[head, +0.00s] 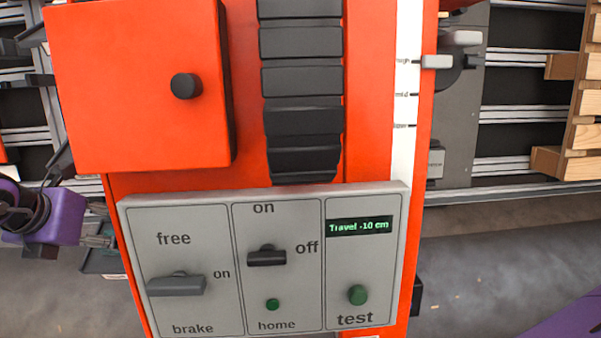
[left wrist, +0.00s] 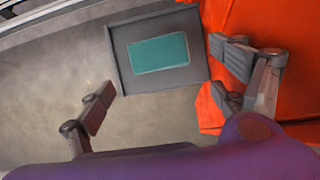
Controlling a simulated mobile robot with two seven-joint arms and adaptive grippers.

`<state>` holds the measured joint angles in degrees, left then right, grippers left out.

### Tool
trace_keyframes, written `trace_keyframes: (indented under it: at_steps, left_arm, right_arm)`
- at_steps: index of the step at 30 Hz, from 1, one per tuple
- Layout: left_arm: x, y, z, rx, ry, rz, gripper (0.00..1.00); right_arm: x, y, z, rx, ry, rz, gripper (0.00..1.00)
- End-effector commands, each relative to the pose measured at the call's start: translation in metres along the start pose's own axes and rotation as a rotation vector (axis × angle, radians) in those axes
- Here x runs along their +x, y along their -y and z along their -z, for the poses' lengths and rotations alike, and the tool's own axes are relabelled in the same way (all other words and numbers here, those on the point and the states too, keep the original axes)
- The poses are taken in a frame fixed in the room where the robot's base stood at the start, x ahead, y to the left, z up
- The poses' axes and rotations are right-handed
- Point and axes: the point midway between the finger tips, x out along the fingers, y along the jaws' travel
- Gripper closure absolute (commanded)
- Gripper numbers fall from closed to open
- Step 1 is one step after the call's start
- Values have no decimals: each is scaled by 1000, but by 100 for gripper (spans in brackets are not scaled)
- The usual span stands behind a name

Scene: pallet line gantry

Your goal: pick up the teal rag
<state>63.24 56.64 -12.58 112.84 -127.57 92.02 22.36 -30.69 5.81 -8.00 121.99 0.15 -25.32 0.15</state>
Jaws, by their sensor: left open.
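The teal rag (left wrist: 159,53) lies flat in a shallow grey tray (left wrist: 122,60) in the left wrist view. The tray sits beside the orange machine housing (left wrist: 270,20). My left gripper (left wrist: 163,82) is open and empty, its fingers spread on either side of the tray's near part in the picture. In the head view my left gripper (head: 100,236) is at the left, beside the orange housing. Part of the dark tray (head: 105,262) shows below it there. The rag cannot be made out in the head view. My right gripper is not in view.
A grey control panel (head: 220,200) with brake, home and test controls is on the orange housing (head: 120,190); its display reads "Travel -10 cm". An orange box (head: 130,90) with a black knob projects at upper left. Wooden slats (head: 585,100) stand at right. Floor shows beside the tray.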

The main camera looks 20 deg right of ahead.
Motion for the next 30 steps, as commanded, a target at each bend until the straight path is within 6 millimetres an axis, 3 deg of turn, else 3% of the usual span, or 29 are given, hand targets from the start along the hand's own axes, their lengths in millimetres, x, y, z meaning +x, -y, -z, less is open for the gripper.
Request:
trace_keyframes:
  at_steps: [13, 21, 28, 30]
  left_arm:
    - [39, 0, 2, -1, -3, 0, 12]
    - [78, 0, 4, -2, -3, 0, 12]
    - [78, 0, 3, 0, 1, -3, 12]
    - [78, 0, 3, 0, 0, -3, 20]
  right_arm:
    - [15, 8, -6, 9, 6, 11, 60]
    - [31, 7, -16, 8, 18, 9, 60]
    - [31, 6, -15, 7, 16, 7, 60]
    - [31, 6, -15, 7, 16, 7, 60]
